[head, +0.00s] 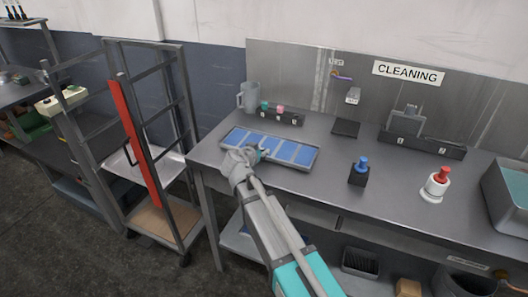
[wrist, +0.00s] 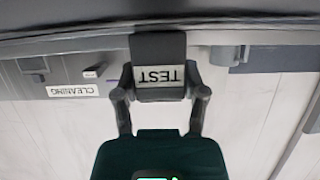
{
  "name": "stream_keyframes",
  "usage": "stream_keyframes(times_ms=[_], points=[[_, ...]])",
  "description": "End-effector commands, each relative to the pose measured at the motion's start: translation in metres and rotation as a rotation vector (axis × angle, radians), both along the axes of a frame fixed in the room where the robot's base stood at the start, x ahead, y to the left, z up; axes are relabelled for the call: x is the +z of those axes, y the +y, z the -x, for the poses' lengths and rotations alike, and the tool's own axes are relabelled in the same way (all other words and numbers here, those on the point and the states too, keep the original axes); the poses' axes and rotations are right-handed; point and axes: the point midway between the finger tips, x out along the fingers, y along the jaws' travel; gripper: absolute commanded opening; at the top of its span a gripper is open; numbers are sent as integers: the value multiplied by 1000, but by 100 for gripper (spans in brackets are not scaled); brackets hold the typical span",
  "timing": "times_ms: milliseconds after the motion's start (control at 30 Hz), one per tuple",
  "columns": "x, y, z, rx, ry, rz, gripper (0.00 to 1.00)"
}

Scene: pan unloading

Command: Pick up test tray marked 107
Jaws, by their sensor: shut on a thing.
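A shallow grey tray (head: 313,160) with several blue panels is at the left part of the cleaning bench. My gripper (head: 257,154) is at its near left edge, reaching in from the front. In the wrist view my gripper (wrist: 160,88) is shut on a dark tab (wrist: 158,46) whose white label reads TEST, upside down. This tab appears to be part of the tray. The number 107 is not readable. I cannot tell whether the tray touches the bench.
The bench (head: 400,208) bears a grey jug (head: 248,96), a small rack (head: 280,117), a blue-topped holder (head: 359,172), a red-topped holder (head: 435,185) and a bin (head: 510,195). A wheeled rack (head: 180,95) stands to the left. The bench's middle front is clear.

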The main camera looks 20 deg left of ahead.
Motion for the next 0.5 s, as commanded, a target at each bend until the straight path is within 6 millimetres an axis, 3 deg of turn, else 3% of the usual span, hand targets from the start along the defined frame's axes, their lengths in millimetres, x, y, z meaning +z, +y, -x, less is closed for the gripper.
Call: stream_keyframes(times_ms=[267,500], points=[[28,0,0,0,-1,1,0],[55,-10,23,0,-1,1,0]])
